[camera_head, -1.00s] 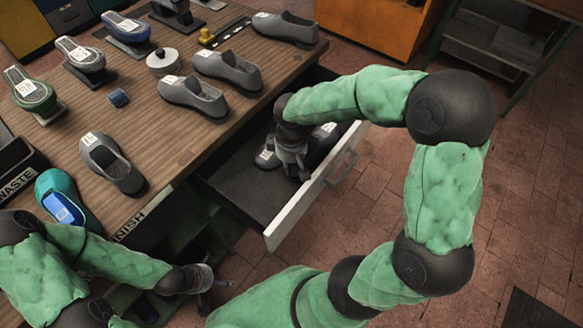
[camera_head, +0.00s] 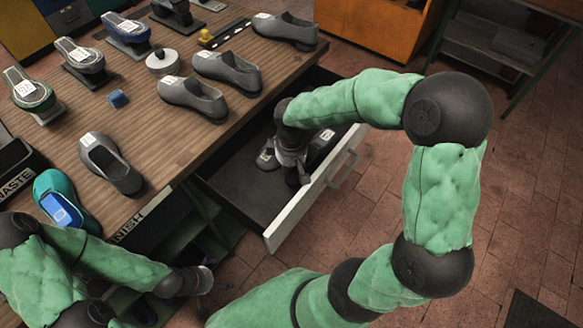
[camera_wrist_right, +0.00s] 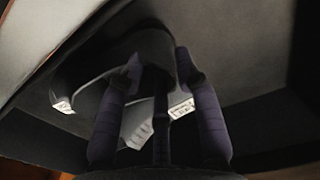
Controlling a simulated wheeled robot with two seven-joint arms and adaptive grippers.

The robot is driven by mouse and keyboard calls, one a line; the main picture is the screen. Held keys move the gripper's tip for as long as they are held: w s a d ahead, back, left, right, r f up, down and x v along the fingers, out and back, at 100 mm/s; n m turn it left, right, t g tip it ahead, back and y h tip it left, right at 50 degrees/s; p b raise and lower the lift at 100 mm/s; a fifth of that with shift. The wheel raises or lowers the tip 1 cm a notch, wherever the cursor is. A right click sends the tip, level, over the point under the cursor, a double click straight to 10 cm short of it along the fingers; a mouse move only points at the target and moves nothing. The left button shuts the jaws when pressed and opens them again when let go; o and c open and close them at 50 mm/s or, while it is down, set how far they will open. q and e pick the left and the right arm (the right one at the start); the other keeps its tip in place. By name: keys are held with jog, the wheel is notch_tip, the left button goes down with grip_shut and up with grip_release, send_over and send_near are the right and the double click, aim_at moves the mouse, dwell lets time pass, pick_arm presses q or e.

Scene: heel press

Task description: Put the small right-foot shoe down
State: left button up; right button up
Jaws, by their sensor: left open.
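My right gripper (camera_head: 294,176) reaches down into the open drawer (camera_head: 230,188). In the right wrist view its fingers (camera_wrist_right: 158,68) stand apart on either side of a dark grey shoe (camera_wrist_right: 110,62). Whether they press on it is too dark to tell. White labels show near the fingers in that view. In the head view, a labelled grey shoe (camera_head: 266,158) shows left of the gripper and another (camera_head: 324,140) behind it on the right, both partly hidden. Which is the small right-foot shoe I cannot tell. My left gripper (camera_head: 208,278) is open and empty beside the table's front edge.
The white drawer front (camera_head: 305,200) borders my right gripper. The near left drawer floor is bare.

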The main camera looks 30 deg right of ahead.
dwell(0.3)
notch_tip(320, 180, up, 13)
jog(key=p, duration=0.5)
jog(key=shift+r, duration=0.1)
dwell(1.1)
